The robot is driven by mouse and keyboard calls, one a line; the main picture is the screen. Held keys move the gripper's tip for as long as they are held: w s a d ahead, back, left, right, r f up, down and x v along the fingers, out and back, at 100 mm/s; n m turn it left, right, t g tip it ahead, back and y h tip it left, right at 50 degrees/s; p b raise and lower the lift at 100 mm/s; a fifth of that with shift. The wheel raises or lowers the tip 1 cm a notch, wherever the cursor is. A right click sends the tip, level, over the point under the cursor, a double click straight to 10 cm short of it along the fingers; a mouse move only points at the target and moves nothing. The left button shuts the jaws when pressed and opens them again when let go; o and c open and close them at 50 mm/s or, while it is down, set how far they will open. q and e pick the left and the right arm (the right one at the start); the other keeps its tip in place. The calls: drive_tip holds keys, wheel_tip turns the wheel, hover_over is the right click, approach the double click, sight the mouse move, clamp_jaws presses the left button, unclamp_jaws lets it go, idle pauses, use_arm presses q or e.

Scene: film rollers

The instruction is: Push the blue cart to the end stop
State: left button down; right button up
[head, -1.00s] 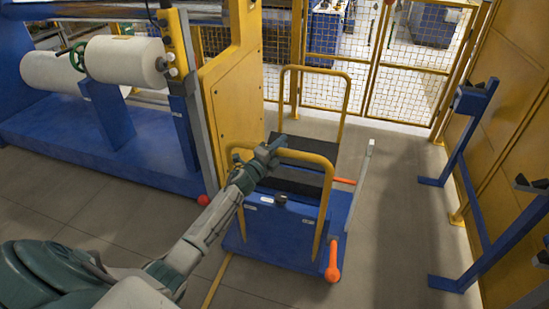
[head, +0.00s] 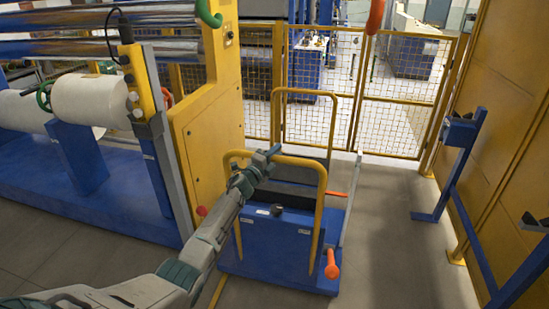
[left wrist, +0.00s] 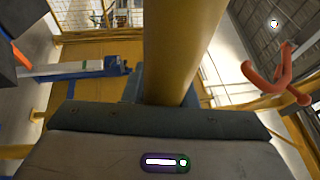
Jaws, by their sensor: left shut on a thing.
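The blue cart (head: 270,245) stands on the floor in the middle of the head view, with a yellow hoop handle at its near end and another yellow hoop (head: 333,130) at its far end. My left gripper (head: 266,160) is shut on the near yellow handle (head: 302,163), at the left part of its top bar. In the left wrist view the yellow bar (left wrist: 180,50) runs between my fingers, close to the camera. No end stop can be clearly made out. My right gripper is not in view.
A yellow mesh fence (head: 400,105) closes off the space beyond the cart. A blue machine with white rolls (head: 90,100) and a yellow panel (head: 210,130) stands close on the left. A blue rack (head: 460,160) stands along the right wall. Floor between cart and rack is clear.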

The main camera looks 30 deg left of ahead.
use_arm(q)
drive_tip(key=shift+d+f, duration=0.1)
drive_tip(key=shift+f, duration=0.25)
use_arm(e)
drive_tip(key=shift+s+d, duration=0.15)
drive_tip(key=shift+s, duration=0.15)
use_arm(q)
drive_tip(key=c, duration=1.4)
unclamp_jaws()
drive_tip(key=shift+o, duration=1.2)
drive_tip(key=shift+w, duration=0.15)
drive_tip(key=shift+r, duration=0.1)
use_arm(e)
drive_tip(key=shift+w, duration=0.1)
use_arm(q)
drive_tip(key=b+v, duration=0.1)
drive_tip(key=v, duration=1)
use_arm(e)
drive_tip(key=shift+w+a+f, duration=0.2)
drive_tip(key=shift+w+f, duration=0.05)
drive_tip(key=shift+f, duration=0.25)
use_arm(q)
drive_tip(key=shift+r, duration=0.1)
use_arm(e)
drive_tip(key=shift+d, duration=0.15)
